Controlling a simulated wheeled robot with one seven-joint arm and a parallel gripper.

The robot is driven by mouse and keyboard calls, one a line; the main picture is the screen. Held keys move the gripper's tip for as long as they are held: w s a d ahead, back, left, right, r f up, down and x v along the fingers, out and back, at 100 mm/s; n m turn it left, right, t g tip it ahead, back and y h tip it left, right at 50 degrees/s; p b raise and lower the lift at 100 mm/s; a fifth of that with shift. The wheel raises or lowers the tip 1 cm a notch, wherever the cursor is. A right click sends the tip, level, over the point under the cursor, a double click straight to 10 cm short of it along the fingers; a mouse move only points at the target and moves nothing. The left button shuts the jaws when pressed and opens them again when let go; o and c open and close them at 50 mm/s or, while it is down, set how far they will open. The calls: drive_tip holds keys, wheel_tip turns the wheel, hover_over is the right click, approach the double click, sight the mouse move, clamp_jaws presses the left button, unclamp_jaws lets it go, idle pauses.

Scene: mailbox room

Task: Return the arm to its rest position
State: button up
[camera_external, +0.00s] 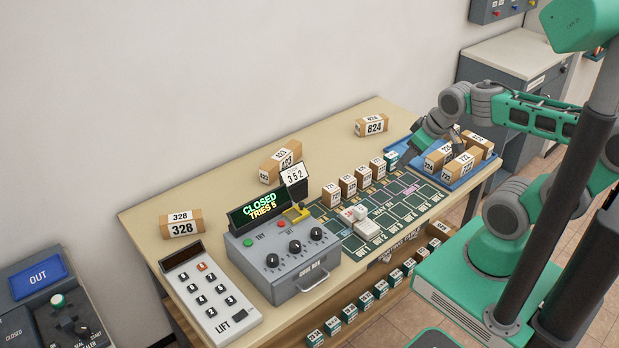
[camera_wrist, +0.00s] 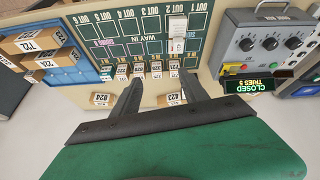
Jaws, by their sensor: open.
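My green and grey arm (camera_external: 535,115) reaches over the right end of the table in the external view. My gripper (camera_external: 416,150) hangs above the table near the blue tray (camera_external: 457,183). In the wrist view the two dark fingers of my gripper (camera_wrist: 161,86) are spread apart with nothing between them. In that view the fingers overlap the row of small cartons (camera_wrist: 140,72), but I cannot tell their exact height above the table. In the external view the fingertips are small and partly hard to make out.
A row of cartons (camera_external: 347,187) stands on the green board (camera_external: 380,228). The grey control box (camera_external: 282,262) reads "CLOSED TRIES 5". Cartons 824 (camera_external: 371,125) and 328 (camera_external: 181,223) stand farther back. The wall lies behind the table.

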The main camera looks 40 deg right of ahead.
drive_tip(key=f+m+b, duration=0.1)
drive_tip(key=s+f+b, duration=0.1)
drive_tip(key=b, duration=0.1)
drive_tip(key=shift+d+f+m+g, duration=0.15)
drive_tip(key=shift+f+m+g, duration=0.15)
drive_tip(key=shift+m, duration=0.1)
idle(0.8)
